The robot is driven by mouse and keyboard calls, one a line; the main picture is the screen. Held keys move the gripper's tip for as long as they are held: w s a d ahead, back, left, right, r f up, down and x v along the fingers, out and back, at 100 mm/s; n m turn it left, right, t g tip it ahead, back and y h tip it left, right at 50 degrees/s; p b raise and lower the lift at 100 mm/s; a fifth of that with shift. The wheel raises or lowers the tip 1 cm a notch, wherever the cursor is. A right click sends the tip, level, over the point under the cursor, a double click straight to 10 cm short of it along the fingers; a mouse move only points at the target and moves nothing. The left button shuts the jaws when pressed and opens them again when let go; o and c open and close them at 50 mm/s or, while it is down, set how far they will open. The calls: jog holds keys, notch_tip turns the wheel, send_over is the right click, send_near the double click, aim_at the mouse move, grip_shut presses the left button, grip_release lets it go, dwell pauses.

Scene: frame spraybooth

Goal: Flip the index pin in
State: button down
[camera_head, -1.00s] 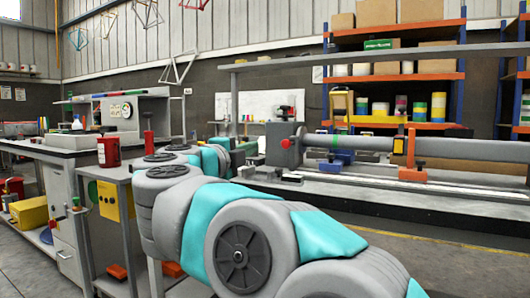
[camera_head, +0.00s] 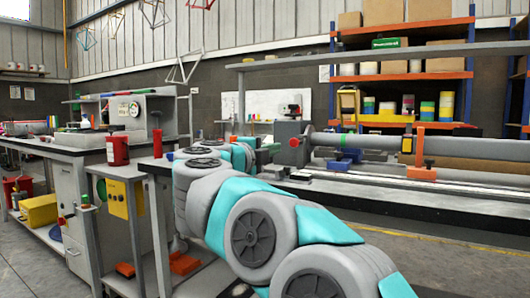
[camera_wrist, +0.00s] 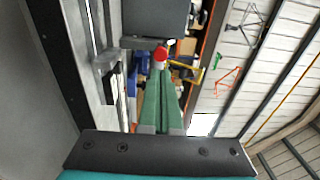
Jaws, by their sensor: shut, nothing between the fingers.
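A small red knob (camera_head: 293,142), which looks like the end of the index pin, sits on the left side of the grey headstock block (camera_head: 290,153). In the wrist view the red knob (camera_wrist: 160,54) shows just beyond the fingertips, with the dark grey block (camera_wrist: 155,18) above it. My gripper (camera_wrist: 161,72) has long green fingers, shut with nothing between them, pointing at the knob. I cannot tell whether the tips touch it. In the head view my gripper (camera_head: 272,147) is small, left of the block. The pin's shaft is hidden.
A long grey tube (camera_head: 420,145) runs right from the headstock, over a rail with an orange-based support (camera_head: 421,172). A grey shelf bar (camera_head: 380,54) hangs above. At left are a bench with a red canister (camera_head: 117,150) and a cart with a yellow panel (camera_head: 120,197).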

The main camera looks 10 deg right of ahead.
aim_at(293, 143)
jog(key=x, duration=0.6)
jog(key=shift+x, duration=0.8)
jog(key=shift+w+d+r+p, duration=0.25)
jog(key=shift+w+p, duration=0.2)
jog(key=shift+p, duration=0.25)
jog(key=shift+w+d+f+p, duration=0.1)
jog(key=shift+w+d+p, duration=0.2)
jog(key=shift+w, duration=0.05)
jog(key=shift+s, duration=0.15)
